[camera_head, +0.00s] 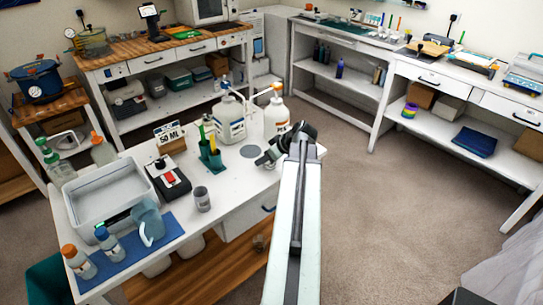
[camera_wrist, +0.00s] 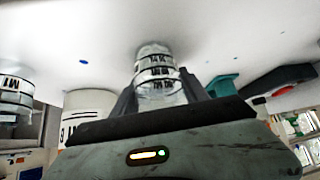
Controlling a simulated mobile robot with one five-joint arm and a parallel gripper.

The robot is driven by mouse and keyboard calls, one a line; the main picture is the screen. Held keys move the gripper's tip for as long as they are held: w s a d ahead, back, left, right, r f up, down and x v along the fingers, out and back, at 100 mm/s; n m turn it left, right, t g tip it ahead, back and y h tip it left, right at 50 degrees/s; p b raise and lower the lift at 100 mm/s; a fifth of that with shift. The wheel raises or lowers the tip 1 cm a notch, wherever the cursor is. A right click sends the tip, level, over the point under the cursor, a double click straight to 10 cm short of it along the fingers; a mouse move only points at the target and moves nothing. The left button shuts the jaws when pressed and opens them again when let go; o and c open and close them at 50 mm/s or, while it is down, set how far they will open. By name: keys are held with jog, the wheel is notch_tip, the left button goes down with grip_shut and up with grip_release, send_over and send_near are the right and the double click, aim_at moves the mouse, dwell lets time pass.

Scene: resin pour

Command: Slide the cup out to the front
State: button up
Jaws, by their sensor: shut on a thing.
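A clear cup (camera_wrist: 157,72) with dark graduation bands sits between the two fingers of my gripper (camera_wrist: 160,92) in the wrist view. The fingers touch it on both sides, so my gripper is shut on it. In the head view my gripper (camera_head: 266,158) is over the right side of the white table (camera_head: 232,190), near the bottles. The held cup cannot be made out there. A separate grey cup (camera_head: 203,198) stands upright on the table, left of my gripper. Whether the held cup touches a surface is unclear.
Two white bottles (camera_head: 230,118) (camera_head: 277,117) stand behind my gripper. Green holders (camera_head: 211,157), a red-and-black device (camera_head: 168,178), a grey tray (camera_head: 107,197) and a blue jug (camera_head: 148,222) stand further left. The floor right of the table is clear.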

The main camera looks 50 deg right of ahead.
jog(key=shift+s+a, duration=0.2)
jog(key=shift+s, duration=0.15)
jog(key=o, duration=1.4)
jog(key=shift+s, duration=0.1)
jog(key=p+v, duration=0.6)
jog(key=v, duration=0.2)
jog(key=shift+f, duration=0.1)
